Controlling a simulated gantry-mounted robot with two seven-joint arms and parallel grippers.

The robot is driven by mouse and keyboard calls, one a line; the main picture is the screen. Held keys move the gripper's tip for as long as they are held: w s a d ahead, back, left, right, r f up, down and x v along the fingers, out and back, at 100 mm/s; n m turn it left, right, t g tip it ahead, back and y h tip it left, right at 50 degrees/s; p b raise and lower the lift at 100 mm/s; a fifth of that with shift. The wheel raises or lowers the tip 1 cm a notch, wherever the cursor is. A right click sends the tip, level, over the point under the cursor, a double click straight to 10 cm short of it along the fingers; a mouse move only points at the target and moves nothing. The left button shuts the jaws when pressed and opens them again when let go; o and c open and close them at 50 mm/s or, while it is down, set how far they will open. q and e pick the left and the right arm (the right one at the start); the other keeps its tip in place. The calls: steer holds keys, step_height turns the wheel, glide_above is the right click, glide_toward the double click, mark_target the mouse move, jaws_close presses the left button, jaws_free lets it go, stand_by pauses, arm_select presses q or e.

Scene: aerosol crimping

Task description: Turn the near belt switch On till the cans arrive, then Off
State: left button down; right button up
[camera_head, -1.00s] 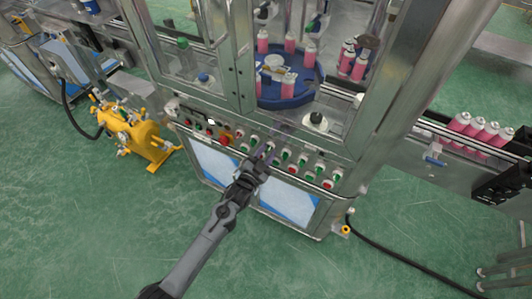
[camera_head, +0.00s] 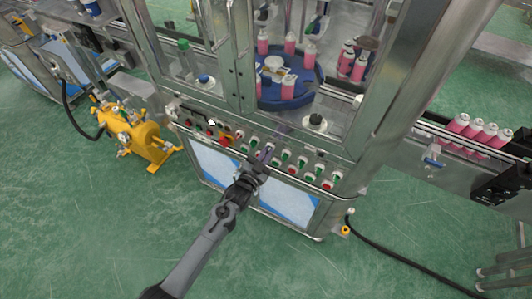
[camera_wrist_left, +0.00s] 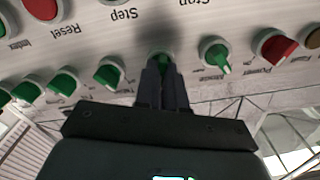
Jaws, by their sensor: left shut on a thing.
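My left gripper (camera_head: 262,158) reaches up to the control panel (camera_head: 308,176) on the front of the machine. In the left wrist view its fingers (camera_wrist_left: 162,84) are shut on a green switch knob (camera_wrist_left: 160,57), mostly hidden between the fingertips. Another green knob (camera_wrist_left: 216,56) sits just right of it and more green knobs (camera_wrist_left: 110,74) to its left. The switch's own label is hidden. Pink cans (camera_head: 480,131) stand in a row on the belt at the right. More pink cans (camera_head: 288,87) stand on the blue rotary table (camera_head: 300,98). My right gripper is not in view.
Red buttons (camera_head: 327,184) and several other knobs lie close around the gripper on the panel. A yellow pump (camera_head: 140,133) stands on the floor at left. A black cable (camera_head: 405,262) crosses the green floor at right. The floor before the panel is clear.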

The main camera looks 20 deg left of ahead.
arm_select(q)
steer(key=n+p, duration=0.2)
steer(key=n, duration=0.8)
steer(key=shift+a+p, duration=0.2)
steer(key=shift+p, duration=0.15)
steer(key=shift+n, duration=0.3)
steer(key=c, duration=1.2)
jaws_free()
steer(key=shift+s+a+p, duration=0.2)
steer(key=shift+s+p, duration=0.05)
steer(key=shift+s, duration=1.55)
steer(key=shift+s+a+p, duration=0.2)
steer(key=shift+s+p, duration=0.1)
steer(key=shift+s, duration=1.45)
steer(key=shift+s+a+p, duration=0.2)
steer(key=shift+s+p, duration=0.05)
steer(key=shift+s, duration=1.55)
